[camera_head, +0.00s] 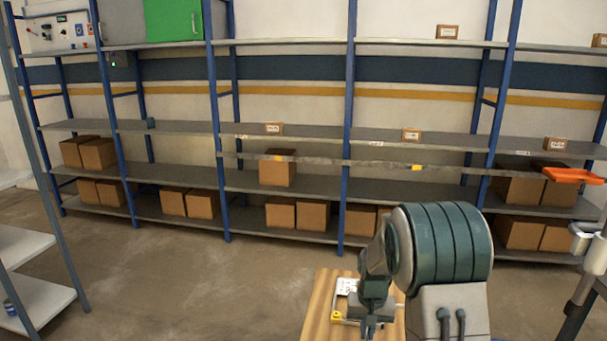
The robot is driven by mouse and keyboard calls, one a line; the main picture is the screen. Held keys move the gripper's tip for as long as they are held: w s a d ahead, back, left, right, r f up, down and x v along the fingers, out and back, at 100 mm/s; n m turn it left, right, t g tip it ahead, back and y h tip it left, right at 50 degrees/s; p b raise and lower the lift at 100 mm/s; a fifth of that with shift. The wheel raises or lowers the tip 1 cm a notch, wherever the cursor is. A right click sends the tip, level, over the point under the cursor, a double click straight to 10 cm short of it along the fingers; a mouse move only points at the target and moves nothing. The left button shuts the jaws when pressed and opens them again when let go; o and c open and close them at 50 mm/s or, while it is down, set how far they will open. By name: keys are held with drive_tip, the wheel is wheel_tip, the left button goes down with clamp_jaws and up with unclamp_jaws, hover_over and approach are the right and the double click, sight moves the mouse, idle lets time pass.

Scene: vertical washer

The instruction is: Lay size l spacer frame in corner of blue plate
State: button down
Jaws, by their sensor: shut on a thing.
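My gripper (369,329) is over the wooden table top at the bottom of the head view, partly hidden by my own wrist. I cannot make out the blue plate.
The wooden table (318,308) is narrow and partly cut off below. Blue-post shelving (300,183) with cardboard boxes spans the back wall. An orange tray (572,176) is at the right. White shelves (25,245) stand at the left. Open floor lies between.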

drive_tip(key=shift+s+a+n, duration=0.4)
drive_tip(key=shift+a+n, duration=0.05)
drive_tip(key=shift+n, duration=0.45)
drive_tip(key=shift+f, duration=0.1)
drive_tip(key=w+d+r+m+b, duration=0.1)
drive_tip(key=d+m+b, duration=0.4)
drive_tip(key=m, duration=0.5)
drive_tip(key=w+d+r+m+b, duration=0.1)
drive_tip(key=w+d+m+b, duration=0.3)
drive_tip(key=m, duration=0.6)
drive_tip(key=shift+w+d+b, duration=0.2)
drive_tip(key=shift+d+b, duration=0.35)
drive_tip(key=shift+b, duration=0.15)
drive_tip(key=shift+a, duration=0.1)
